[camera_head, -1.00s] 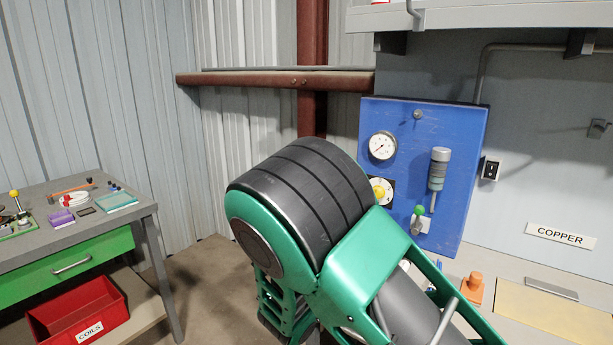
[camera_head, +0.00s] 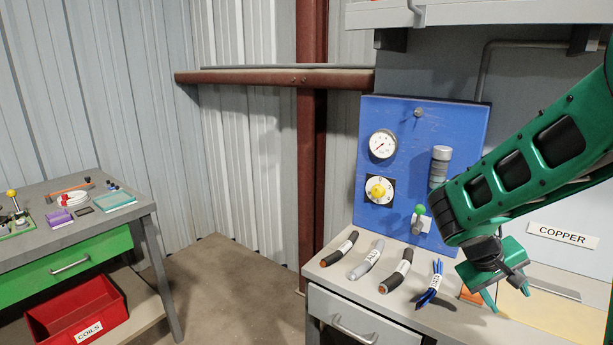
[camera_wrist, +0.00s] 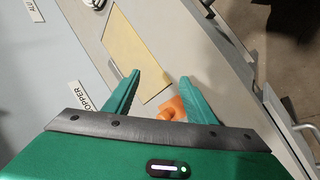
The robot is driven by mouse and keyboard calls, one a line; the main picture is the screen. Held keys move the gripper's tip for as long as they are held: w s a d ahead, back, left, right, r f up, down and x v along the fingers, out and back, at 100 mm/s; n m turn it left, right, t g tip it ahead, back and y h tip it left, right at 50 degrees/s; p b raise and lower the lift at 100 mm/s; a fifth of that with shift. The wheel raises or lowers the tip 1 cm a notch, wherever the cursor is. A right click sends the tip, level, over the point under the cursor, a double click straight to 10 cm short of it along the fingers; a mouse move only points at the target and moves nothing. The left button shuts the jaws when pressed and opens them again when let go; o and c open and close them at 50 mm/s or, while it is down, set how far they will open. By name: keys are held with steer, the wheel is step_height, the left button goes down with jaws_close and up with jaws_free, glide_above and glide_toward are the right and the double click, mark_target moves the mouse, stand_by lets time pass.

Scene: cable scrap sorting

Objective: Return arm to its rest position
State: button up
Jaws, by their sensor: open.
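My green arm reaches in from the right edge of the head view. My gripper (camera_head: 508,295) hangs above the right part of the workbench (camera_head: 340,272), with its fingers apart and pointing down. In the wrist view the two green fingers of my gripper (camera_wrist: 160,77) are spread with nothing held between them. An orange object (camera_wrist: 171,109) shows between them, on the bench below. In the head view this orange object (camera_head: 470,295) is mostly hidden behind my gripper.
Labelled cable pieces (camera_head: 366,259) and a blue wire bundle (camera_head: 432,284) lie on the bench left of my gripper. A tan mat (camera_wrist: 137,60) lies beside the orange object. A blue gauge panel (camera_head: 400,120) stands behind. A red COILS bin (camera_head: 85,308) sits under the left table.

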steer(key=s+a+r+m+y, duration=0.1)
steer(key=s+m+y, duration=0.1)
steer(key=s, duration=0.5)
steer(key=s+a+r+m+y, duration=0.1)
steer(key=s+m+y, duration=0.1)
steer(key=s, duration=0.6)
steer(key=s+a+r+m+g+y, duration=0.1)
steer(key=s+r+m+y, duration=0.1)
steer(key=s, duration=0.5)
steer(key=shift+s+a+y, duration=0.3)
steer(key=shift+s+y, duration=0.05)
steer(key=shift+y, duration=0.55)
steer(key=shift+r, duration=0.1)
steer(key=shift+w+f, duration=0.25)
steer(key=shift+w, duration=0.35)
steer(key=shift+c, duration=0.5)
